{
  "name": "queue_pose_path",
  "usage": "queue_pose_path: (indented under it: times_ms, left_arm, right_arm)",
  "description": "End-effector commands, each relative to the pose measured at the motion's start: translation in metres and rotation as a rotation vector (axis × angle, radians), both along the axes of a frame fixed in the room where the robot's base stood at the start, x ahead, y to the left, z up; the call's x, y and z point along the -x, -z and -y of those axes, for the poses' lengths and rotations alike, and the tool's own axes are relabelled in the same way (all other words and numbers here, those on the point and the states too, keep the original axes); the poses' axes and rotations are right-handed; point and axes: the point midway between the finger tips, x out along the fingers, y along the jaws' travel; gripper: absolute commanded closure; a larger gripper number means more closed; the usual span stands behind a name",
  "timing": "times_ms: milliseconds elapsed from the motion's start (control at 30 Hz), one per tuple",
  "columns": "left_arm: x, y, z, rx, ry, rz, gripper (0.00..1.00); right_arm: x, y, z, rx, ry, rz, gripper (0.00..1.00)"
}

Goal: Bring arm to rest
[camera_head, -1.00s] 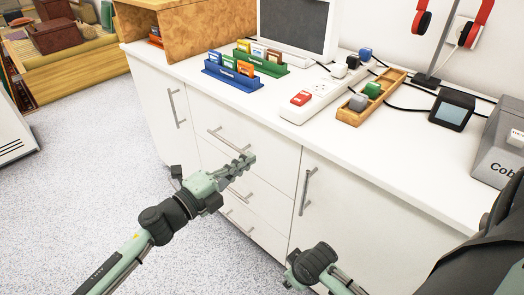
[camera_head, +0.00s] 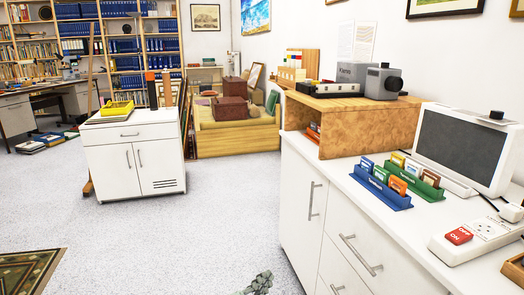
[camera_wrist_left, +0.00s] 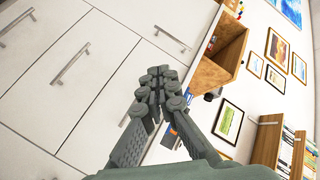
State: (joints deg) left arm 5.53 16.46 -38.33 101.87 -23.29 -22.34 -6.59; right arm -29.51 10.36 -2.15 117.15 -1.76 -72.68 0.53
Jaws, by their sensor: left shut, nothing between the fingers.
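My left gripper (camera_head: 262,281) shows only as its fingertips at the bottom edge of the head view, in front of the white cabinet (camera_head: 335,215). In the left wrist view the left gripper (camera_wrist_left: 160,78) is shut with its fingers together and nothing between them. The cabinet's drawer fronts (camera_wrist_left: 108,75) lie beyond the fingers there, and the gripper appears apart from them. The rest of the left arm is out of the head view. My right gripper is in neither current view.
The cabinet top holds blue (camera_head: 382,187) and green (camera_head: 424,184) card racks, a monitor (camera_head: 458,146), a power strip (camera_head: 475,238) with a red switch and a wooden box (camera_head: 365,125). A small white cabinet (camera_head: 135,155) stands left. The speckled floor (camera_head: 190,240) between is clear.

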Motion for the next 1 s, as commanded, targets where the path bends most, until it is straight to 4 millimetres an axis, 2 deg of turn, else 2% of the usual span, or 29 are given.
queue_pose_path:
  times_ms: [33, 133, 200, 267, 400, 500, 600, 700, 800, 1000]
  left_arm:
    - [0.008, 0.025, -0.032, 0.033, -0.104, -0.112, 1.0]
    - [0.031, 0.07, -0.09, 0.085, -0.289, -0.312, 1.0]
    - [0.055, 0.1, -0.128, 0.112, -0.408, -0.446, 1.0]
    - [0.081, 0.124, -0.158, 0.133, -0.505, -0.559, 1.0]
    - [0.153, 0.169, -0.217, 0.169, -0.709, -0.8, 1.0]
    - [0.202, 0.189, -0.248, 0.184, -0.824, -0.937, 1.0]
    - [0.239, 0.2, -0.267, 0.192, -0.904, -1.033, 1.0]
    - [0.262, 0.205, -0.278, 0.197, -0.951, -1.09, 1.0]
    - [0.27, 0.206, -0.282, 0.199, -0.969, -1.111, 1.0]
    - [0.271, 0.206, -0.282, 0.199, -0.971, -1.114, 1.0]
  right_arm:
    - [0.002, 0.002, 0.001, 0.001, 0.0, -0.006, 0.59]
    - [0.002, 0.003, 0.001, 0.001, -0.001, -0.006, 0.59]
    - [0.001, 0.003, 0.001, 0.001, -0.001, -0.004, 0.59]
    - [0.001, 0.002, 0.0, 0.001, -0.002, -0.002, 0.59]
    - [-0.002, 0.001, 0.0, -0.001, -0.003, 0.005, 0.59]
    - [-0.005, 0.001, -0.001, -0.003, -0.003, 0.011, 0.59]
    - [-0.008, 0.0, -0.002, -0.005, -0.003, 0.016, 0.59]
    - [-0.009, 0.0, -0.003, -0.008, -0.001, 0.018, 0.59]
    - [-0.009, 0.001, -0.005, -0.012, 0.001, 0.016, 0.59]
    - [-0.008, 0.002, -0.005, -0.013, 0.002, 0.014, 0.59]
